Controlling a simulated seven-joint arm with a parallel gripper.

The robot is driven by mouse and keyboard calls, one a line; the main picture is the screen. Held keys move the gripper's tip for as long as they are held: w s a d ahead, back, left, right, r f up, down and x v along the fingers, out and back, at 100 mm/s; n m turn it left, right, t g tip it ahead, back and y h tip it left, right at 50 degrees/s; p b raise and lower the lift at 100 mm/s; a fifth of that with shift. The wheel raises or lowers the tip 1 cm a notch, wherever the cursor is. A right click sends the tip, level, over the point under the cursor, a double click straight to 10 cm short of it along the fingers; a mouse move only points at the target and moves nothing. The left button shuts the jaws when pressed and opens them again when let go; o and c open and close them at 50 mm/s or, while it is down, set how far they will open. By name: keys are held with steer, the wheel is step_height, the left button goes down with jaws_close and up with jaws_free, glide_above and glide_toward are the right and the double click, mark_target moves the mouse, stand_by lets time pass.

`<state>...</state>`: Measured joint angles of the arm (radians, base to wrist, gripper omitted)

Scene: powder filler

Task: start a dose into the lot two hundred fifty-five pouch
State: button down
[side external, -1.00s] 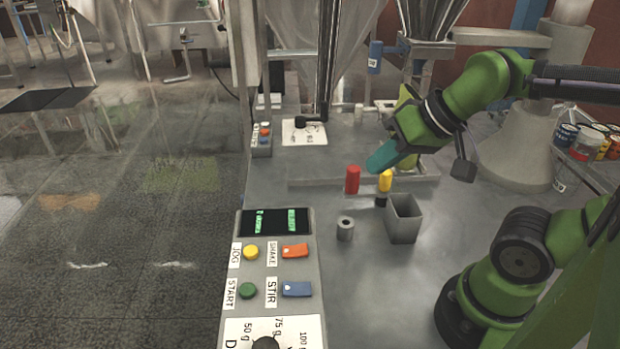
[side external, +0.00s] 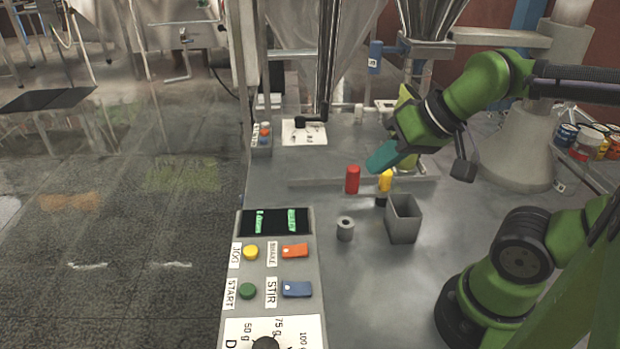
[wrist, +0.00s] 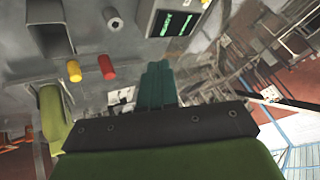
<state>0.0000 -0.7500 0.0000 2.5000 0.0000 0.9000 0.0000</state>
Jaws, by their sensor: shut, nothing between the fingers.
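The control panel (side external: 230,310) at the front left has a green START button (side external: 248,291), a yellow JOG button (side external: 251,252), an orange SHAKE switch (side external: 294,251) and a blue STIR switch (side external: 297,289). Its dark display (side external: 275,222) shows green text too small to read, and it also shows in the wrist view (wrist: 176,24). My gripper (side external: 372,167) has teal fingers, shut and empty, above the bench behind the panel, apart from the buttons. The fingers also show in the wrist view (wrist: 157,72). I cannot make out a pouch or lot number.
A red cylinder (side external: 352,180) and a yellow one (side external: 385,181) stand below and near my gripper. A grey open box (side external: 404,222) and a small grey ring (side external: 345,229) lie nearer the front. A dosage dial (side external: 265,344) sits at the panel's front. A hopper (side external: 430,18) stands behind.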

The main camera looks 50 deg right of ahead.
steer(key=m+g+y, duration=0.2)
steer(key=m+y, duration=0.4)
steer(key=m, duration=0.6)
glide_above(253, 288)
step_height(253, 288, down, 5)
steer(key=shift+f, duration=0.2)
steer(key=shift+f, duration=0.1)
steer(key=shift+f, duration=4.35)
